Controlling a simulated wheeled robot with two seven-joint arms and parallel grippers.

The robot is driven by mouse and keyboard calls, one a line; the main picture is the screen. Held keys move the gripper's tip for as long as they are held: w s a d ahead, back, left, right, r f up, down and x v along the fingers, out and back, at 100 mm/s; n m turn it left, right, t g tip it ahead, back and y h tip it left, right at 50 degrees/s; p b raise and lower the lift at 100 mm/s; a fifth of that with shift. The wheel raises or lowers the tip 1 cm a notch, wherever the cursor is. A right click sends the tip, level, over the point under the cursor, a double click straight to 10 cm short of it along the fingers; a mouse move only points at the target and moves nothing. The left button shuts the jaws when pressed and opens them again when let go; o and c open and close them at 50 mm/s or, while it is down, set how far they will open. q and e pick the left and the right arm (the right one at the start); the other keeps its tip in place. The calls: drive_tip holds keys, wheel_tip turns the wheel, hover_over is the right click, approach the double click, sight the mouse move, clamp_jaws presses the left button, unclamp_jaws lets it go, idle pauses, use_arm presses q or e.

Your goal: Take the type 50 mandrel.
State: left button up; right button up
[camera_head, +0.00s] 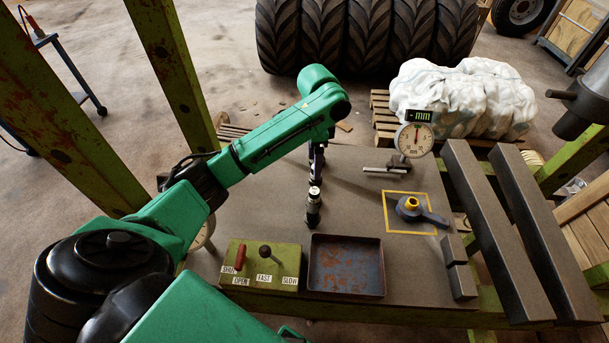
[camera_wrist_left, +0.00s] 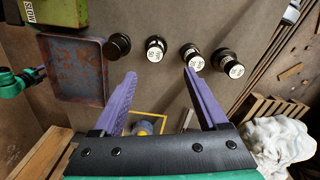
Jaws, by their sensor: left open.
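Several dark mandrels stand upright in a row on the table. In the left wrist view they are a plain dark one (camera_wrist_left: 118,45) beside the tray, then a labelled one (camera_wrist_left: 156,48), another (camera_wrist_left: 194,60) and the far one (camera_wrist_left: 228,63). The labels on their pale tops are too small to read surely, so I cannot tell which is type 50. In the head view the nearest mandrel (camera_head: 313,208) shows clearly; my left arm partly hides the others. My left gripper (camera_wrist_left: 159,72) is open and empty, its purple fingers pointing towards the row. My right gripper is not in view.
A rusty tray (camera_head: 346,266) and a green lever box (camera_head: 262,262) stand at the table's near edge. A dial gauge (camera_head: 414,139), a blue-grey lever (camera_head: 420,212) in a yellow square and two long beams (camera_head: 540,235) are on the right. Bare table lies between.

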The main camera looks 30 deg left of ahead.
use_arm(q)
hover_over(315, 190)
drive_tip(key=f, duration=0.6)
drive_tip(key=shift+s+d+f, duration=0.25)
drive_tip(key=shift+s, duration=0.15)
drive_tip(key=f, duration=0.4)
drive_tip(key=f+p, duration=0.1)
drive_tip(key=f, duration=0.1)
drive_tip(key=shift+w+a+f, duration=0.3)
drive_tip(key=shift+f, duration=0.25)
drive_tip(key=c, duration=1.2)
clamp_jaws()
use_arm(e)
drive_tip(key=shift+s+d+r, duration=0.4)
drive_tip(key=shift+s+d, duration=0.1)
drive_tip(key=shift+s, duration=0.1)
use_arm(q)
drive_tip(key=shift+w, duration=0.1)
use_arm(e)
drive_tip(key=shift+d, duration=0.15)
